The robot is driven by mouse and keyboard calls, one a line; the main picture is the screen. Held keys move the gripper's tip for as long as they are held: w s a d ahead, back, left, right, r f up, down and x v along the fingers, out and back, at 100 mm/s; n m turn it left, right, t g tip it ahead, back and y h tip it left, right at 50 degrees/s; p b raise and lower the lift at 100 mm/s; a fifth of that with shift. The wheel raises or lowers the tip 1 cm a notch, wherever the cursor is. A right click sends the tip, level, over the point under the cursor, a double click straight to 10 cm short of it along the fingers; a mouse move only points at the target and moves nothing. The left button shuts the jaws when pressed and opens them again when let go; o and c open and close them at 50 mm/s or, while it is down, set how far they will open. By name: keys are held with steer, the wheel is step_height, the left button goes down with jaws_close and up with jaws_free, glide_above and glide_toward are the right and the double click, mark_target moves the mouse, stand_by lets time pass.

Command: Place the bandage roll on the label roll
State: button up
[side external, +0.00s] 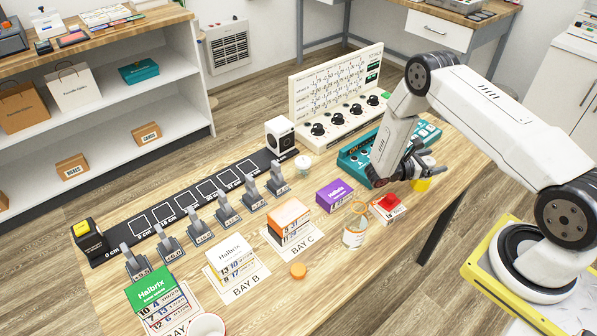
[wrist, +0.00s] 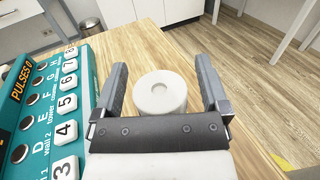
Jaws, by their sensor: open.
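In the wrist view a white round roll (wrist: 160,94) with a small hollow in its top sits between the two spread fingers of my gripper (wrist: 161,72), with gaps on both sides. In the side external view my gripper (side external: 412,164) is low over the table's far right part. A pale piece (side external: 428,161) shows by the fingers, directly above a yellow round thing (side external: 421,185). The pale piece looks like the bandage roll and the yellow one like the label roll, apparently stacked. The fingers partly hide them, so I cannot tell their exact contact.
A teal keypad box (wrist: 45,110) stands close left of my gripper in the wrist view. The table's right edge is close.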

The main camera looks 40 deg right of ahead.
steer(key=v, duration=1.2)
steer(key=shift+r, duration=0.1)
stand_by(0.4)
steer(key=s+a+r+m+t+y, duration=0.4)
steer(key=a+r+m+y, duration=0.2)
steer(key=a+r+y, duration=0.2)
steer(key=s+a+r+m+t+y, duration=0.3)
steer(key=a+r+m+t+y, duration=0.2)
steer(key=a+r+m+y, duration=0.2)
steer(key=shift+s+a+r+m+y, duration=0.35)
steer(key=shift+a+r+y, duration=0.5)
steer(key=shift+r, duration=0.4)
stand_by(0.6)
